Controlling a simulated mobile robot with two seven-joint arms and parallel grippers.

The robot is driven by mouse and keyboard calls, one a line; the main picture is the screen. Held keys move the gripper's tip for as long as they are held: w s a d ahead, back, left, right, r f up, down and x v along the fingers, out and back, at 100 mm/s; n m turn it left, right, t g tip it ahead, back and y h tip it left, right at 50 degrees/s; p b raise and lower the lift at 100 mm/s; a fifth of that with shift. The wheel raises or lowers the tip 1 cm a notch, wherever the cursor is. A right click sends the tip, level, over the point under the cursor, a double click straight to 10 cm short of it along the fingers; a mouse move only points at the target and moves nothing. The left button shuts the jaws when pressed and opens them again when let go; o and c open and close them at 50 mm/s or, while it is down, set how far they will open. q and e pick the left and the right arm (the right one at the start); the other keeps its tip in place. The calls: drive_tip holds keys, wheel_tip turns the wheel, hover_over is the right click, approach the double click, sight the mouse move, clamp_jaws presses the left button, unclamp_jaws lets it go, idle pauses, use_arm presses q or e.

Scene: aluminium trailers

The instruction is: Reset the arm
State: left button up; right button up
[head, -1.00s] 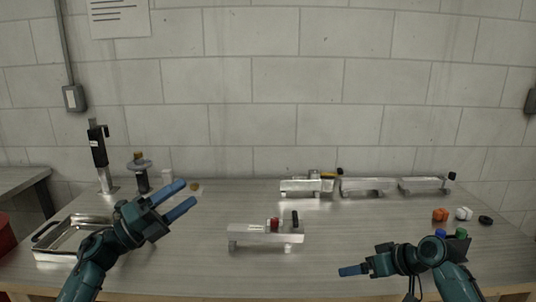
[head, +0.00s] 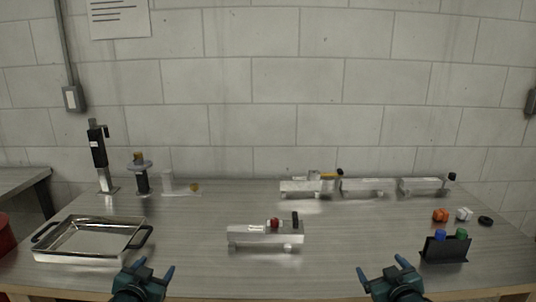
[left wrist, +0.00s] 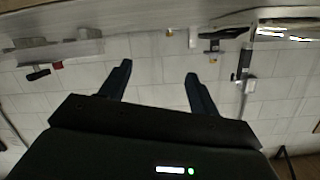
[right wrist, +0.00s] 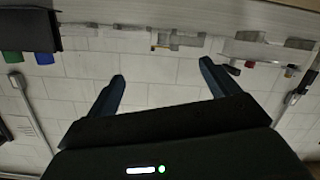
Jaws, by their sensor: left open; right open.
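My left gripper (head: 154,270) is at the front edge of the table, right of the metal tray, open and empty. Its two blue fingers stand apart in the left wrist view (left wrist: 158,80). My right gripper (head: 382,270) is at the front edge too, left of the black holder, open and empty. Its fingers also stand apart in the right wrist view (right wrist: 160,80). An aluminium trailer (head: 262,235) with a red knob and a black upright part stands mid-table, between and beyond the grippers, touched by neither.
A metal tray (head: 90,256) with black handles sits at the left. Behind it stand a black upright tool (head: 98,152) and a dark stand (head: 141,180). More aluminium pieces (head: 362,186) line the back.

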use_arm(q)
drive_tip(key=s+d+f+g+h, duration=0.1)
drive_tip(key=s+d+f, duration=0.3)
drive_tip(key=s, duration=0.6)
drive_tip(key=s+d+f+g+h, duration=0.1)
drive_tip(key=s+d+f, duration=0.4)
drive_tip(key=s, duration=0.6)
drive_tip(key=s+d+f+g+h, duration=0.1)
drive_tip(key=s+d+f, duration=0.3)
drive_tip(key=s, duration=0.6)
drive_tip(key=shift+s+d+f+n+g, duration=0.25)
drive_tip(key=shift+d+f+n+g, duration=0.1)
drive_tip(key=shift+d+g, duration=0.45)
use_arm(e)
drive_tip(key=s+a+f+g+y, duration=0.1)
drive_tip(key=s+a+f, duration=0.3)
drive_tip(key=s, duration=0.6)
drive_tip(key=s+a+f+g+y, duration=0.1)
drive_tip(key=s+a+f, duration=0.4)
drive_tip(key=s, duration=0.6)
drive_tip(key=s+a+f+g+y, duration=0.1)
drive_tip(key=s+a+f, duration=0.3)
drive_tip(key=s, duration=0.6)
drive_tip(key=shift+s+a+f+m+g, duration=0.3)
drive_tip(key=shift+a+f+g, duration=0.1)
drive_tip(key=shift+a+g, duration=0.4)
